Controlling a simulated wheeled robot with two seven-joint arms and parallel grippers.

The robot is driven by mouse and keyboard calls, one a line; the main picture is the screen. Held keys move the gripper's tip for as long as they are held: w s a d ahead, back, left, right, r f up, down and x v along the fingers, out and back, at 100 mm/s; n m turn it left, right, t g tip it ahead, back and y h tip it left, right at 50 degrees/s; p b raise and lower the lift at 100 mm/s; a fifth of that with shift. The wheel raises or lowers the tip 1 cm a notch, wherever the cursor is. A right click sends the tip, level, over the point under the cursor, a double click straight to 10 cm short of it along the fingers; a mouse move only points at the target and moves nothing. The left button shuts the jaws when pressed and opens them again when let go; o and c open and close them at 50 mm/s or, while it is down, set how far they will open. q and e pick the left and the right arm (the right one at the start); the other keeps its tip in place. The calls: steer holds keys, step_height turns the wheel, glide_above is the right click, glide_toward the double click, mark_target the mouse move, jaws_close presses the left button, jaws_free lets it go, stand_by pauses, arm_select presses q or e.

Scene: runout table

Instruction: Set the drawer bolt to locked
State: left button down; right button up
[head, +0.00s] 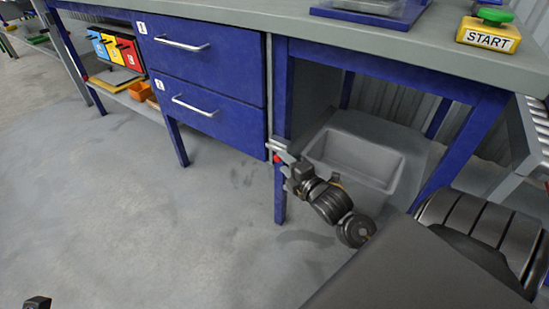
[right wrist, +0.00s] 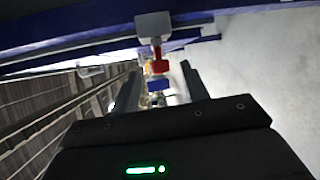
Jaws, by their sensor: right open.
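The bolt shows in the right wrist view as a grey housing (right wrist: 153,26) with a red handle (right wrist: 157,54) on the blue frame. In the head view its red part (head: 277,158) is by the lower right corner of the lower blue drawer (head: 215,122), partly hidden by my right gripper (head: 281,152). My right gripper's fingers (right wrist: 158,88) are apart, with the red handle ahead between their tips; I cannot tell whether they touch it. Both drawers look closed. I cannot tell the bolt's setting. A small dark piece, perhaps my left gripper (head: 37,302), shows at the lower left edge.
The upper drawer (head: 200,50) is above the lower one. A grey bin (head: 355,160) is under the bench to the right, behind the blue table leg (head: 280,195). A START button box (head: 489,32) is on the bench top. The floor in front is clear.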

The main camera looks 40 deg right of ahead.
steer(key=w+b, duration=0.1)
steer(key=w, duration=0.5)
steer(key=shift+d+f, duration=0.3)
steer(key=shift+f, duration=0.1)
steer(key=shift+c, duration=0.3)
jaws_close()
